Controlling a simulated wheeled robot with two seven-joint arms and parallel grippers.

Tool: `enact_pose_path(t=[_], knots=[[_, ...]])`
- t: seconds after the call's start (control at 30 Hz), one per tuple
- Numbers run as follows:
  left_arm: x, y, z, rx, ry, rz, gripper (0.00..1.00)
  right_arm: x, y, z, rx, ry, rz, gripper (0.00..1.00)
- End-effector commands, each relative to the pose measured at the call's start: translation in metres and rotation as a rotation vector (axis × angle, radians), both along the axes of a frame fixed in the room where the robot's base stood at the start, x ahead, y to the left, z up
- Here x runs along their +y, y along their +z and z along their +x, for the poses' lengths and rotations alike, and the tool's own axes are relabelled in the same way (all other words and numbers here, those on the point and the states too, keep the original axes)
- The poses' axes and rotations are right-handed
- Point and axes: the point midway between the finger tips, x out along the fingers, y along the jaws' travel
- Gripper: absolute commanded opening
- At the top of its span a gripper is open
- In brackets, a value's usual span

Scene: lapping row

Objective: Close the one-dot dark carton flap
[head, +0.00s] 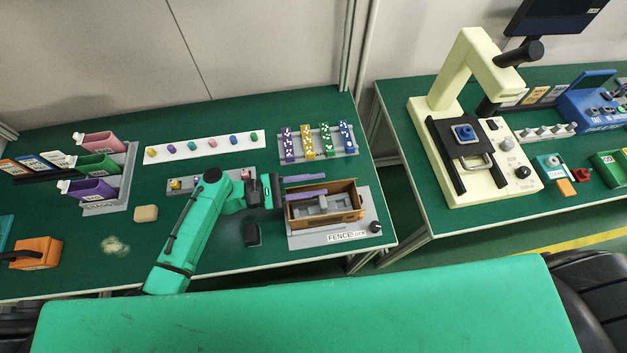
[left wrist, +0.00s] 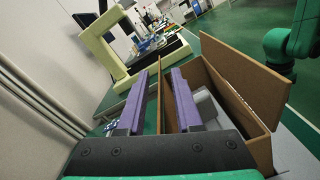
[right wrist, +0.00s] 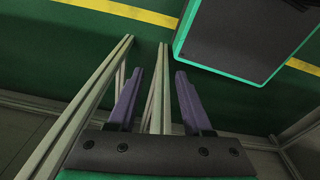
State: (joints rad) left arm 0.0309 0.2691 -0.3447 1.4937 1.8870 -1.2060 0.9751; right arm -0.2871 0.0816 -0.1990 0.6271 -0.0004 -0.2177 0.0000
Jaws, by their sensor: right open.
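A brown open-topped carton (head: 345,217) sits on a grey plate (head: 300,240) at the right end of the left bench. In the left wrist view, a broad brown panel (left wrist: 248,82) stands on its right side and a thin upright brown panel on its left. I cannot make out dots that tell the flaps apart. My left gripper (head: 322,184) is at the carton's far side, its purple fingers apart. In the left wrist view, the left gripper (left wrist: 158,76) has the thin panel between its fingers, with gaps. My right gripper (right wrist: 160,73) is open and empty, away from the carton.
A dark block (head: 252,234) stands left of the plate, and a black knob (head: 375,227) is on the plate's right corner. A rack of colored strips (head: 318,143) is behind the carton. A second bench with a cream machine (head: 470,110) stands right, across a gap.

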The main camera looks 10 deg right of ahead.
Motion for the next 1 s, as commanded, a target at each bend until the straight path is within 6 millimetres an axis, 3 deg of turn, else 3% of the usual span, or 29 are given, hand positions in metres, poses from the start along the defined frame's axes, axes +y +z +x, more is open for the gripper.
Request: enact_pose_path(t=[0.13,0.2,0.23,1.0], knots=[[0.0,0.0,0.0,0.0,0.0,0.0,0.34,0.001,-0.002,-0.013,0.021,-0.001,0.001,0.5],[0.001,0.0,0.0,0.0,0.0,0.0,0.07,0.001,-0.002,-0.017,0.027,-0.001,0.001,0.5],[0.001,0.0,0.0,0.0,0.0,0.0,0.0,0.002,-0.002,-0.018,0.028,-0.002,0.001,0.5],[0.001,0.0,0.0,0.0,-0.001,0.0,0.0,0.002,-0.002,-0.014,0.022,0.0,0.002,0.5]])
